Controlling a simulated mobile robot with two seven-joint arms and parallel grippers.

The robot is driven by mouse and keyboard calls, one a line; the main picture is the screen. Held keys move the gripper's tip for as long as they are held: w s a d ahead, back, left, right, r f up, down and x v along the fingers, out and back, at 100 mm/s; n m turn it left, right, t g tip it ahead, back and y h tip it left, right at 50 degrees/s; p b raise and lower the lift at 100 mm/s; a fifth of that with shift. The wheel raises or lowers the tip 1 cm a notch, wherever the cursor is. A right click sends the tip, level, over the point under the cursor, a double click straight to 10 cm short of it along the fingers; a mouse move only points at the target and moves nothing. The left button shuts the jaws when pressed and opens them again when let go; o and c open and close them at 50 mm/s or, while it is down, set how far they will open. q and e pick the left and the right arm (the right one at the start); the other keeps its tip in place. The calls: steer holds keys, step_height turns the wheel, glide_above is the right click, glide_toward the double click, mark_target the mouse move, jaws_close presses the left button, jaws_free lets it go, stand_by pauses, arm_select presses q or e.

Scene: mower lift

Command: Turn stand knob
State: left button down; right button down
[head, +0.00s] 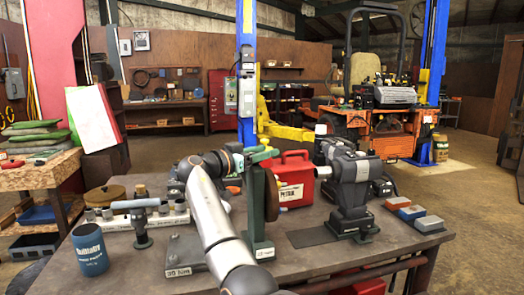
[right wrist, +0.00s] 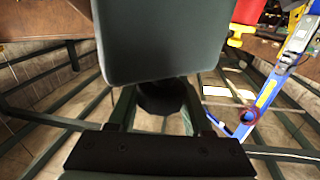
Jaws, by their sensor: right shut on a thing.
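The green stand (head: 258,215) rises upright from the bench in the middle of the head view. A round brown disc (head: 272,195) sits on its right side. My right gripper (head: 262,156) comes in from the left at the top of the stand; the knob is hard to make out there. In the right wrist view, a dark round knob (right wrist: 162,97) sits between the two fingers of my right gripper (right wrist: 160,108), just below the broad grey-green face of the stand (right wrist: 165,40). The fingers are shut on the knob. My left gripper is not in view.
An orange mower (head: 390,130) stands between blue lift posts behind. Some bench front is bare.

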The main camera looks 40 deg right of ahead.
steer(key=shift+s+f+m+g, duration=0.1)
steer(key=shift+m+g, duration=0.2)
steer(key=shift+g, duration=0.3)
steer(key=shift+c, duration=1.6)
jaws_free()
steer(key=a+b, duration=0.1)
steer(key=a, duration=1.1)
steer(key=shift+w+a, duration=0.25)
steer(key=shift+w, duration=0.15)
